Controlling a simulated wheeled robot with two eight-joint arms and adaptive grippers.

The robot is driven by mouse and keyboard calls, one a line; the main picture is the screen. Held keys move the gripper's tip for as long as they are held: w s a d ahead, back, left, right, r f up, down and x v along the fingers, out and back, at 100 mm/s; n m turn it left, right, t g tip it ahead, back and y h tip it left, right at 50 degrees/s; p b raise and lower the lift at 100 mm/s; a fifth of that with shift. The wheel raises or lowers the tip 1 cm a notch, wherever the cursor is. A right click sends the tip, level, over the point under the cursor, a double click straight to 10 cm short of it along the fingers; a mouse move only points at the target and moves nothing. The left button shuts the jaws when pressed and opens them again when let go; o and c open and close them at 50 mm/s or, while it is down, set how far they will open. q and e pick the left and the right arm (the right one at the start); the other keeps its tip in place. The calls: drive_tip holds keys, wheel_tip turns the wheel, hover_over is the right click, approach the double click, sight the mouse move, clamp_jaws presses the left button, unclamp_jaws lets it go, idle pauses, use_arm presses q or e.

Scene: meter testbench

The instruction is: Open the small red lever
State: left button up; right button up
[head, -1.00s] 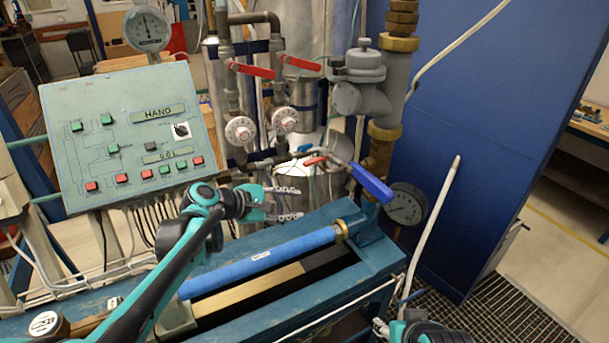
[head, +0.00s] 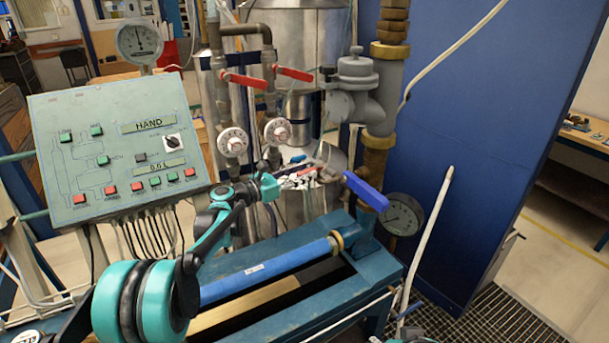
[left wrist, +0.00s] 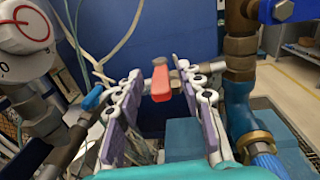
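The small red lever (left wrist: 161,82) sits on a thin horizontal pipe in the left wrist view. It shows between the two fingers of my left gripper (left wrist: 158,75), which are apart on either side of it. I see no clear contact with either finger. In the head view my left gripper (head: 300,178) reaches in at the pipework, and its fingers largely hide the small lever there. My right gripper is out of view; only a sliver of that arm shows at the bottom edge of the head view.
Two long red levers (head: 245,81) sit above round white valve knobs (head: 232,142). A large blue handle (head: 365,191) and a pressure gauge (head: 402,214) are right of the gripper. A control panel (head: 118,150) stands left. A small blue lever (left wrist: 92,97) lies beside the left finger.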

use_arm(q)
drive_tip(key=shift+w+d, duration=0.25)
drive_tip(key=shift+d, duration=0.1)
clamp_jaws()
